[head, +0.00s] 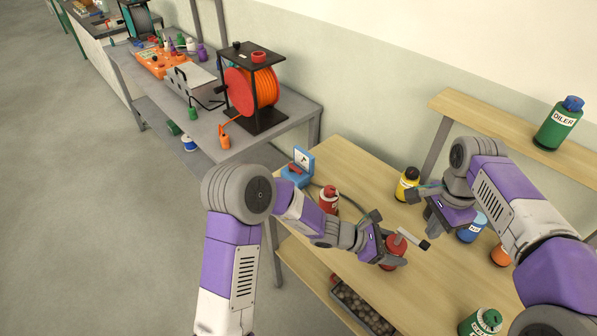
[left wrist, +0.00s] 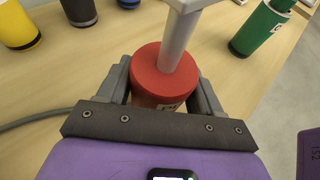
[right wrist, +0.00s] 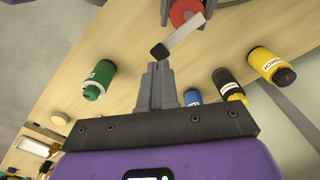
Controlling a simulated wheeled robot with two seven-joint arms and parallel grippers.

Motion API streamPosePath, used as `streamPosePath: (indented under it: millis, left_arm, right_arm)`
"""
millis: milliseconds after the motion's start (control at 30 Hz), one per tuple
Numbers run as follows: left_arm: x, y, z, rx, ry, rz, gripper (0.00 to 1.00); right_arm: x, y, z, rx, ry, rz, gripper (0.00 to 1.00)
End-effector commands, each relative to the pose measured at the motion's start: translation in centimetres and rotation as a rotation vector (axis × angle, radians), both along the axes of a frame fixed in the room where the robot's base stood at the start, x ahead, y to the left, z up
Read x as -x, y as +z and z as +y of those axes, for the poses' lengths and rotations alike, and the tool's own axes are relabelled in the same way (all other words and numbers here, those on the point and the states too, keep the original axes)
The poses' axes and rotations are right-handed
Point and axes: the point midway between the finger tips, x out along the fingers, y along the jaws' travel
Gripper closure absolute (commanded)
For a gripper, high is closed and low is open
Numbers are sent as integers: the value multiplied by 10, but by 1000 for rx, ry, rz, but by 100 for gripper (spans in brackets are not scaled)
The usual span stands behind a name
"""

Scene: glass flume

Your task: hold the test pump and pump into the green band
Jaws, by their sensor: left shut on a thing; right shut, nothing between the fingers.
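The test pump (head: 396,262) is a red cylinder on the wooden bench with a pale grey lever (head: 410,237) ending in a black grip (head: 424,245). My left gripper (left wrist: 163,88) is shut around the red body, which also shows at the top of the right wrist view (right wrist: 184,12). My right gripper (right wrist: 157,88) is shut and empty, its tips close to the black grip (right wrist: 160,51). I cannot tell whether they touch it. A blue box with a white face (head: 301,162) stands at the bench's far left corner; no green band can be made out on it.
A red bottle (head: 329,201), yellow bottle (head: 407,184), blue bottle (head: 472,230), orange item (head: 501,256) and green bottle (head: 481,323) stand around the pump. A grey hose (left wrist: 28,122) runs beside it. A shelf (head: 480,115) with an oiler (head: 558,124) rises behind.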

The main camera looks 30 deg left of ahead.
Motion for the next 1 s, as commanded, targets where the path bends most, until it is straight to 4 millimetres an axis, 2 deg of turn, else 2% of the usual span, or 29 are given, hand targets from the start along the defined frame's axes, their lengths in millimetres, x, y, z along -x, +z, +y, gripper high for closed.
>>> streamPosePath:
  millis: [433,867,900,1000]
  left_arm:
    - [0,0,0,0,0,0,70]
    - [0,0,0,0,0,0,70]
    - [0,0,0,0,0,0,32]
    - [0,0,0,0,0,0,16]
  right_arm:
    - [0,44,1,-1,2,-1,100]
    - [0,49,0,0,1,0,100]
    - [0,49,0,0,1,0,100]
    - [0,49,0,0,1,0,100]
